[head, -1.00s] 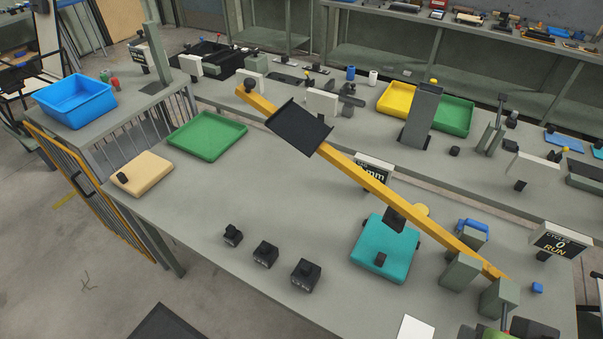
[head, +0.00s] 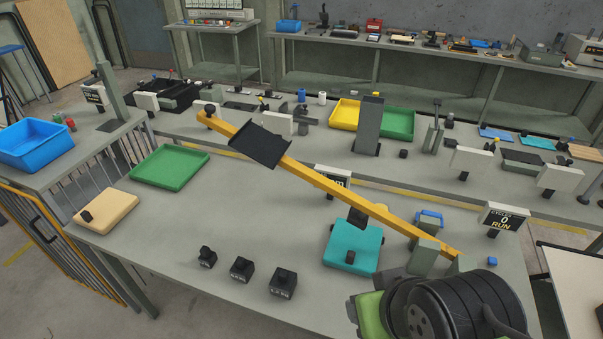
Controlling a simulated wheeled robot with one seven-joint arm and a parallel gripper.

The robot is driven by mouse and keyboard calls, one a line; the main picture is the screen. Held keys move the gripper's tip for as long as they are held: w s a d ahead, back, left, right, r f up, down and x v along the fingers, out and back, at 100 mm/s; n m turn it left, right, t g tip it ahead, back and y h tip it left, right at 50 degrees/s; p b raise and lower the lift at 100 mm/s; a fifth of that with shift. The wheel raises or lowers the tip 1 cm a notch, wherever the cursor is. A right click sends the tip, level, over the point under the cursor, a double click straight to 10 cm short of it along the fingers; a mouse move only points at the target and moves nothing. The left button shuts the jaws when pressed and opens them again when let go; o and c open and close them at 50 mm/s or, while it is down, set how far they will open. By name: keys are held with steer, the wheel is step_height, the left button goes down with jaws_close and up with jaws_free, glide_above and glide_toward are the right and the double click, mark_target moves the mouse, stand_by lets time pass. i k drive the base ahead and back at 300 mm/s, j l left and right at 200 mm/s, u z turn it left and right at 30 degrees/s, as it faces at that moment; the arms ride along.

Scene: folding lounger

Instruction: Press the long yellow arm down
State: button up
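The long yellow arm (head: 330,184) slants across the bench in the head view, its far left end raised and its right end low between grey-green supports (head: 425,257). A black knob stands at its raised end, and a black tray plate (head: 261,145) sits across it near that end. A teal block (head: 353,248) with a black piece on it lies beneath the lower half. A green and black part of my arm fills the bottom right and hides part of the supports. My gripper's fingers do not show.
Several black weights (head: 241,269) stand at the bench's front edge. A green tray (head: 169,167) and a tan block (head: 107,211) lie to the left. A sign (head: 504,219) reading "0 RUN" stands right. The bench below the raised end is clear.

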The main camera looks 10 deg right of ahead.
mark_target(265, 148)
steer(key=i+j+u, duration=0.25)
steer(key=j+u, duration=0.2)
steer(key=i+j+u, duration=0.6)
steer(key=u, duration=0.25)
steer(key=i+j+u, duration=0.1)
steer(key=i+u, duration=0.3)
